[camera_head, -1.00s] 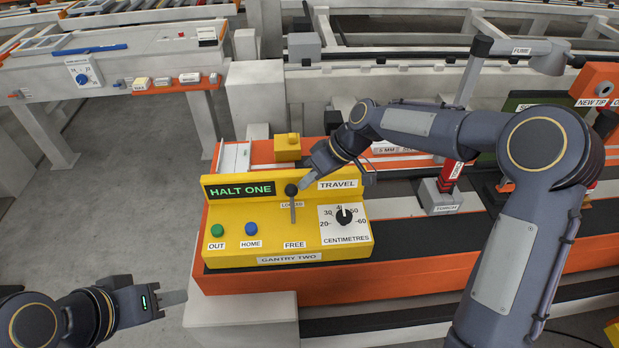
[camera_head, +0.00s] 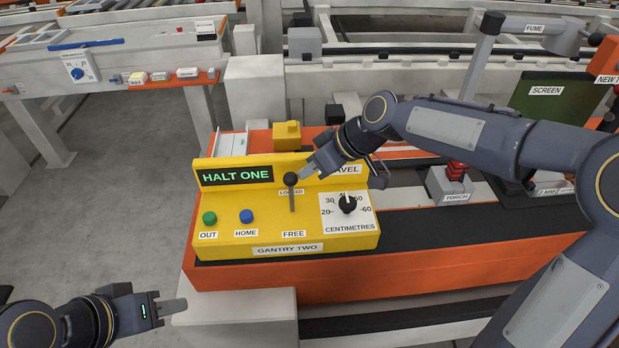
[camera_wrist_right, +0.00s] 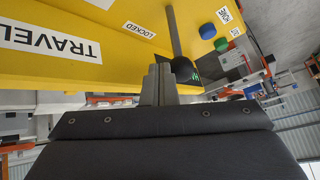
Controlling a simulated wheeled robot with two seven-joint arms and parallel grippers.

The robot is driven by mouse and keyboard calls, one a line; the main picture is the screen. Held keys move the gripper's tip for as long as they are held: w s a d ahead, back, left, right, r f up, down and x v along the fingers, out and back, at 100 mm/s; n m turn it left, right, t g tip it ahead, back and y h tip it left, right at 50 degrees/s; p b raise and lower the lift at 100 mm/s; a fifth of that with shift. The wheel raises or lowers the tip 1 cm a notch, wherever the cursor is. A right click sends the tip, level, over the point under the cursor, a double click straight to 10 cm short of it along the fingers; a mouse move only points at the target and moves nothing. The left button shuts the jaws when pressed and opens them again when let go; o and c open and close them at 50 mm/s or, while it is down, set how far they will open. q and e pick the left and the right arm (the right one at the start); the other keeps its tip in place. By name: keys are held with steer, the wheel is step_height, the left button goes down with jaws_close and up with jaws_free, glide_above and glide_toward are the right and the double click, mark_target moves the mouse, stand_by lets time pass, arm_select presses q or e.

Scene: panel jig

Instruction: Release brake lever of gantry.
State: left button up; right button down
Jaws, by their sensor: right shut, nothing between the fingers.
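The yellow gantry two panel (camera_head: 268,230) stands in the middle of the head view, its display reading HALT ONE. Its brake lever, a grey rod with a black knob (camera_head: 291,180), stands with the knob up at the LOCKED label, above the FREE label. My right gripper (camera_head: 306,172) is shut and empty, its fingertips right beside the knob. In the right wrist view the shut fingers (camera_wrist_right: 160,76) are close to the knob (camera_wrist_right: 183,70); I cannot tell whether they touch it. My left gripper (camera_head: 172,307) is at the lower left, away from the panel; its opening is unclear.
The panel also bears a green OUT button (camera_head: 209,218), a blue HOME button (camera_head: 246,216) and a black centimetres dial (camera_head: 347,205). A torch holder (camera_head: 450,185) and a screen (camera_head: 545,105) stand to the right. Grey floor is free at the left.

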steer(key=s+t+b, duration=0.1)
steer(key=b, duration=0.3)
steer(key=s+f+n+t+b, duration=0.1)
steer(key=s+b, duration=0.1)
steer(key=b, duration=0.1)
steer(key=s+t+b, duration=0.1)
steer(key=b, duration=0.3)
steer(key=shift+s+f+n+t+b, duration=0.15)
steer(key=shift+s+n+t+b, duration=0.15)
steer(key=shift+n+t+b, duration=0.1)
steer(key=shift+w+r+y+p, duration=0.15)
steer(key=shift+r+y+p, duration=0.15)
steer(key=shift+r+p, duration=0.4)
steer(key=shift+f, duration=0.1)
steer(key=shift+s+r, duration=0.3)
steer(key=shift+s, duration=0.4)
steer(key=shift+r, duration=0.1)
